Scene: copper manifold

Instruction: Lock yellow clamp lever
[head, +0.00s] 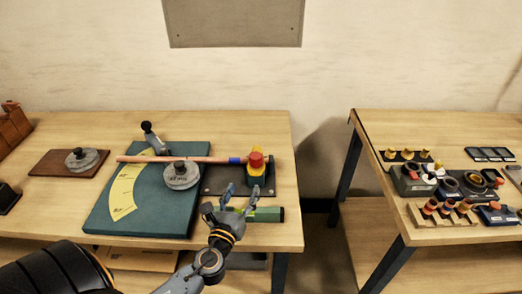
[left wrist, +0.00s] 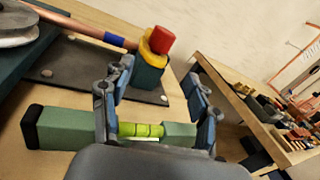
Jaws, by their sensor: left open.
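The clamp stands at the right end of the copper pipe (head: 210,160). It has a dark base, a yellow lever part (head: 256,168) and a red top (head: 257,158). In the left wrist view the yellow part (left wrist: 150,47) and red top (left wrist: 162,38) sit just beyond the left fingertip. Whether the lever is locked cannot be told. My left gripper (head: 241,192) is open and empty, in front of the clamp and apart from it; its spread fingers also show in the left wrist view (left wrist: 160,78). My right gripper is out of view.
A green spirit level (left wrist: 62,128) lies below my left gripper, near the table's front edge. A grey weight (head: 182,176) sits on the teal board (head: 150,215) with a yellow scale. The clamp stands on a dark plate (head: 222,184). A second table stands at the right, across a gap.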

